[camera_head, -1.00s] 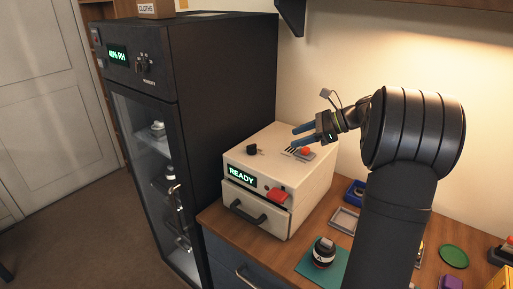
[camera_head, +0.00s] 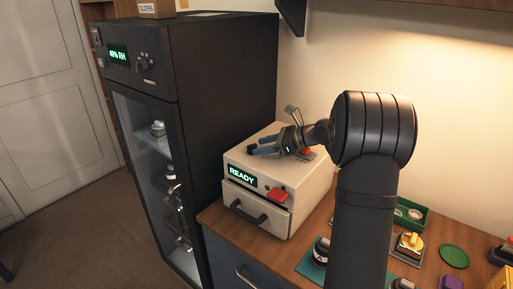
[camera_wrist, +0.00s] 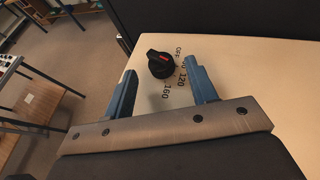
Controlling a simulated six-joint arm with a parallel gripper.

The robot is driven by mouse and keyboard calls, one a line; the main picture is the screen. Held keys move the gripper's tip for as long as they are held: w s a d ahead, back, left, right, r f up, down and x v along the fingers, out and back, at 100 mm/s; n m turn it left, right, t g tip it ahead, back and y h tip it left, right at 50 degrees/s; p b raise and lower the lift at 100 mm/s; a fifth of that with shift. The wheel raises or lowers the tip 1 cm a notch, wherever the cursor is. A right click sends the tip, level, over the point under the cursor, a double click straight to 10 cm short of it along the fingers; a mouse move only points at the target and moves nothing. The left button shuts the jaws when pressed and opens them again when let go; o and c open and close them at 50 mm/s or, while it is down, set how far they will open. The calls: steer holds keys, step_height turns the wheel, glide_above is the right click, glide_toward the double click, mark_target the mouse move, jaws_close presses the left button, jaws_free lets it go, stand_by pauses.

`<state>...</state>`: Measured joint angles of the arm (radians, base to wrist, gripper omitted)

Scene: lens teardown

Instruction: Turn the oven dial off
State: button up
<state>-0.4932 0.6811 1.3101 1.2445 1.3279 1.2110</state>
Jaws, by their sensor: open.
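The oven (camera_head: 300,185) is a cream box on the wooden bench, with a green READY display (camera_head: 242,176) on its front. The pointer does not line up clearly with OFF. My gripper (camera_wrist: 162,90) is open and empty, its two blue fingers reaching toward the dial, which lies just beyond and between the tips. In the head view my gripper (camera_head: 262,147) is low over the oven top, its fingertips near the dial (camera_head: 251,149).
A red button (camera_head: 305,151) is on the oven top under my wrist. A red part (camera_head: 277,195) and a drawer handle (camera_head: 248,212) are on the oven front. A tall dark cabinet (camera_head: 225,110) stands close at the left. A green tray (camera_head: 412,214) and small parts lie at the right.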

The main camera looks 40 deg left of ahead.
mark_target(256, 144)
steer(key=shift+x, duration=1.5)
steer(key=shift+c, duration=0.4)
steer(key=c, duration=0.9)
steer(key=shift+w+n+g, duration=0.1)
steer(key=shift+n+g, duration=0.2)
steer(key=n+g+h, duration=0.2)
steer(key=shift+w+a+n+g, duration=0.15)
steer(key=shift+n+g, duration=0.15)
steer(key=shift+n, duration=0.1)
steer(key=shift+w+a+n+g+h, duration=0.15)
steer(key=shift+n+g+h, duration=1.35)
steer(key=shift+n+h, duration=0.5)
